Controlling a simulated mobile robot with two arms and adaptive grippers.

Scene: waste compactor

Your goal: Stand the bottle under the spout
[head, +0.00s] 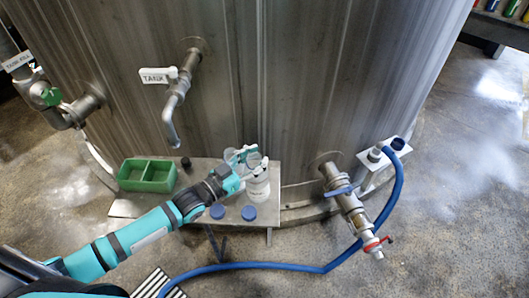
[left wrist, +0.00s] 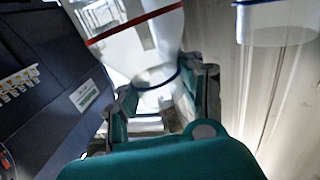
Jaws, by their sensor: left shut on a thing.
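My left gripper (head: 242,160) is above the right part of the low metal table, shut on a clear bottle (left wrist: 140,45). In the left wrist view, this bottle has a red line and a blue ring and lies between the gripper's fingers (left wrist: 168,92). In the head view it is mostly hidden by the gripper. A whitish bottle with a label (head: 259,187) stands on the table just below the gripper. The bent metal spout (head: 172,118), with a white valve handle marked TANK (head: 157,76), is on the tank, left of the gripper. My right gripper is not in view.
The low table (head: 210,170) holds a green two-part box (head: 147,176), a small black cap (head: 186,163) and two blue caps (head: 249,213). A lower valve (head: 345,205) and a blue hose (head: 290,268) are at the right. Another clear container (left wrist: 278,25) shows in the wrist view.

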